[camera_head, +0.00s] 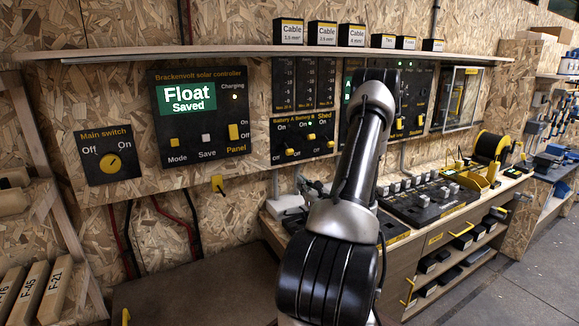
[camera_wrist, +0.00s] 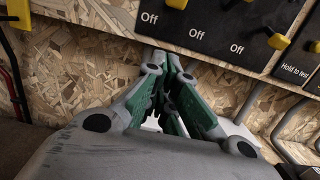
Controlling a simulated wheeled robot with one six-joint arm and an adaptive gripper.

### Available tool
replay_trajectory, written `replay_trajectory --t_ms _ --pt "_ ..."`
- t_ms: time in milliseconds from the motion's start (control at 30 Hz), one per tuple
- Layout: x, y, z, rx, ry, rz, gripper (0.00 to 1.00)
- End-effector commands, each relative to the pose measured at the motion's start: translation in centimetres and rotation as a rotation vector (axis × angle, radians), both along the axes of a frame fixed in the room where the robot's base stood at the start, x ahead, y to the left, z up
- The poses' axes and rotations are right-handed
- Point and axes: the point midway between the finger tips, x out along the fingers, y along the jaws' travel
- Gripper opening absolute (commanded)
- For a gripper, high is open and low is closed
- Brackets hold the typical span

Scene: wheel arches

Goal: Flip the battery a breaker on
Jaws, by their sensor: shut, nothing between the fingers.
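The black breaker panel (camera_head: 303,125) is on the chipboard wall, with Battery A, Battery B and Shed columns. The battery A breaker is the leftmost one; its yellow lever (camera_head: 290,152) sits low, near the Off end. The same panel (camera_wrist: 215,28) crosses the top of the wrist view with several Off labels; a yellow lever (camera_wrist: 177,4) shows at its upper edge. My gripper (camera_wrist: 168,62) is shut and empty, its fingertips appearing just below the panel's lower edge and apart from the levers.
The solar controller (camera_head: 201,115) reads Float, Saved. The main switch (camera_head: 110,154) is left of it. A shelf (camera_head: 250,50) with boxes runs above the panels. A workbench with a black control desk (camera_head: 425,200) and a cable reel (camera_head: 490,148) stands at right.

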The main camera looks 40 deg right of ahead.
Motion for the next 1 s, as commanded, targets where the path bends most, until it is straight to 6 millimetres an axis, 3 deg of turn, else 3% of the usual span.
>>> replay_trajectory --t_ms 200,333,767,1000 --pt "0.2 0.0 0.0 -0.001 0.001 0.003 0.00" --pt "1.4 -0.2 0.1 -0.003 0.003 0.005 0.00" --pt "9.9 -2.2 1.0 -0.002 0.002 0.005 0.00" --pt "8.4 -1.9 4.0 -0.001 0.002 0.003 0.00"
